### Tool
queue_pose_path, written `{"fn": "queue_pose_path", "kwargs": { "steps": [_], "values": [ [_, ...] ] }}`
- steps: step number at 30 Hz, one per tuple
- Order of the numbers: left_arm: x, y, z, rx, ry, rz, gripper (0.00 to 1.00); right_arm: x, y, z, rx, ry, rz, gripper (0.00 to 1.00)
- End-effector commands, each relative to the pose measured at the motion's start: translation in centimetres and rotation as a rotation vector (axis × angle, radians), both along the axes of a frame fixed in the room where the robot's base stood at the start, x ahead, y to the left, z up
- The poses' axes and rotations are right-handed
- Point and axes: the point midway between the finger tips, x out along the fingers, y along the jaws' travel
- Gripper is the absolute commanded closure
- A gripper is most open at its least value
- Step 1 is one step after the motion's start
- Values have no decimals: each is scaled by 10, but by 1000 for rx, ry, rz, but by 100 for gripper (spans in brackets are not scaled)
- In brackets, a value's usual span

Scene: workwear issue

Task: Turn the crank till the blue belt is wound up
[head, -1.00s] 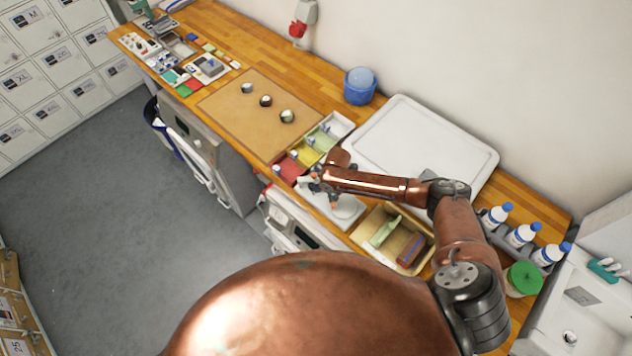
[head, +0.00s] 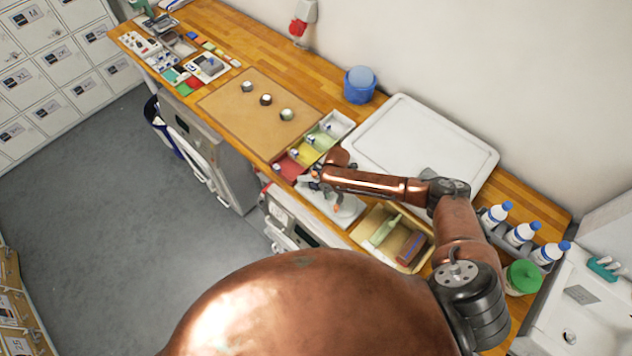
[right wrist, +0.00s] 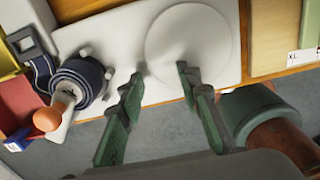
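In the right wrist view the blue belt (right wrist: 78,82), dark blue with pale stripes, is a roll on the white winder plate (right wrist: 120,38). A short length runs left from the roll toward a grey buckle-like frame (right wrist: 32,42). The crank's orange knob (right wrist: 47,119) is at the lower left of the roll. My right gripper (right wrist: 160,75) is open and empty, its green fingers apart, right of the roll and below a white disc (right wrist: 192,45). In the head view my right gripper (head: 314,180) is over the winder, mostly hiding the belt and crank. My left gripper is out of view.
A red bin (head: 288,168) stands left of the winder, with yellow and green bins beyond. A tan tray (head: 375,217) with a green item and a brown block is to its right. A large white tray (head: 425,140) lies behind. A brown mat (head: 255,112) holds several small round items.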

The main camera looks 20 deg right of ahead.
Motion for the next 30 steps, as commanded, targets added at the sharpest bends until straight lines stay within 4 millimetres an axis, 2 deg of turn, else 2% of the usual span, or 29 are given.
{"fn": "queue_pose_path", "kwargs": {
  "steps": [21,30],
  "values": [
    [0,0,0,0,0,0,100,1,0,66,1,-3,0,68],
    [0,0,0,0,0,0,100,0,0,80,1,-1,0,68]
  ]
}}
